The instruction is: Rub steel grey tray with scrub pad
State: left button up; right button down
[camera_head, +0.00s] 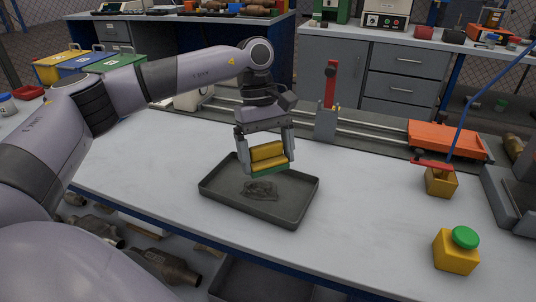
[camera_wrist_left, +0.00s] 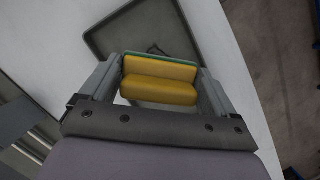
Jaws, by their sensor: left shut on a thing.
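The steel grey tray (camera_head: 290,214) lies flat on the white worktable, with a dark smudged patch (camera_head: 258,190) on its floor. It also shows in the left wrist view (camera_wrist_left: 112,40). My left gripper (camera_head: 267,160) is shut on the scrub pad (camera_head: 267,153), which is yellow with a green underside. The pad is over the far part of the tray; I cannot tell whether it touches the floor. In the left wrist view the pad (camera_wrist_left: 160,82) sits between both fingers and hides part of the tray. My right gripper is not in view.
A yellow box with a green button (camera_head: 457,252) stands at the right front. Behind it is a yellow block with a red lever (camera_head: 440,180). A rail with an orange carriage (camera_head: 446,140) runs along the table's back. The white surface (camera_head: 365,205) right of the tray is clear.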

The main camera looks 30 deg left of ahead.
aim_at(267, 168)
pick_arm(q)
notch_tip(267, 168, down, 4)
jog(key=shift+r+b, duration=0.1)
jog(key=shift+b, duration=1.15)
jog(key=shift+f+b, duration=0.6)
jog(key=shift+f, duration=0.25)
jog(key=shift+f+b, duration=0.6)
jog(key=shift+f, duration=0.4)
jog(key=shift+a, duration=0.15)
jog(key=shift+s+a+r, duration=0.1)
jog(key=shift+s+a, duration=0.05)
jog(key=shift+a, duration=0.65)
jog(key=shift+s+a+r, duration=0.1)
jog(key=shift+a, duration=0.7)
jog(key=shift+f, duration=0.25)
jog(key=shift+w+d+f, duration=0.1)
jog(key=shift+d+f, duration=0.05)
jog(key=shift+d, duration=0.75)
jog(key=shift+w+d+f, duration=0.1)
jog(key=shift+d, duration=0.75)
jog(key=shift+s, duration=0.1)
